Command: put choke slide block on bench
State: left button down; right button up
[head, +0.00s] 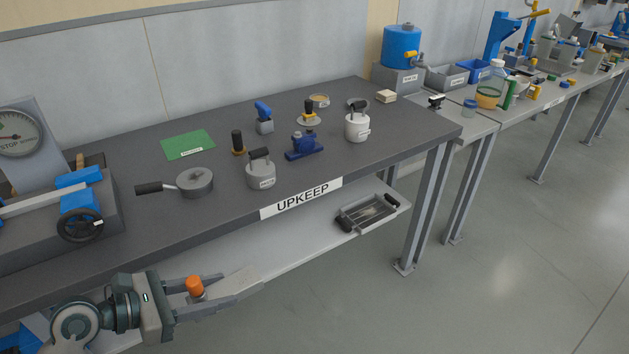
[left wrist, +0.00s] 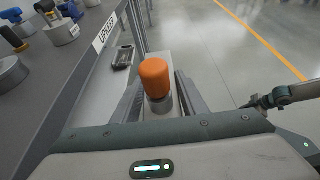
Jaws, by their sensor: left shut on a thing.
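The choke slide block (head: 236,282) is a pale grey flat piece with an orange knob (head: 194,286) on top. My left gripper (head: 229,287) is shut on it, with the fingers on both sides of the piece, in front of the bench's front edge and lower than its top. In the left wrist view the orange knob (left wrist: 154,77) stands up between the fingers, and the pale piece shows beyond it. The bench (head: 225,220) has a dark grey top and an UPKEEP label. In the left wrist view, a grey arm end (left wrist: 268,99), apparently my right one, shows at the right; its jaws are unclear.
On the bench are a lidded grey pot (head: 261,172), a long-handled pan (head: 194,182), a green mat (head: 187,145), a blue tool (head: 304,146) and a white pot (head: 357,125). Bare top lies along the front right. A tray (head: 368,213) sits on the lower shelf.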

aim_at(414, 122)
jog(key=i+l, duration=0.25)
jog(key=l, duration=0.2)
jog(key=i+l+u, duration=0.15)
jog(key=l, duration=0.35)
jog(key=i+l, duration=0.25)
jog(key=l, duration=0.2)
jog(key=i+l+u, duration=0.15)
jog(key=l, duration=0.35)
jog(key=i+l, duration=0.25)
jog(key=l, duration=0.25)
jog(key=i+l+u, duration=0.15)
jog(key=l, duration=0.4)
jog(key=i+l, duration=0.15)
jog(key=l, duration=0.35)
jog(key=i+l+u, duration=0.15)
jog(key=l, duration=0.4)
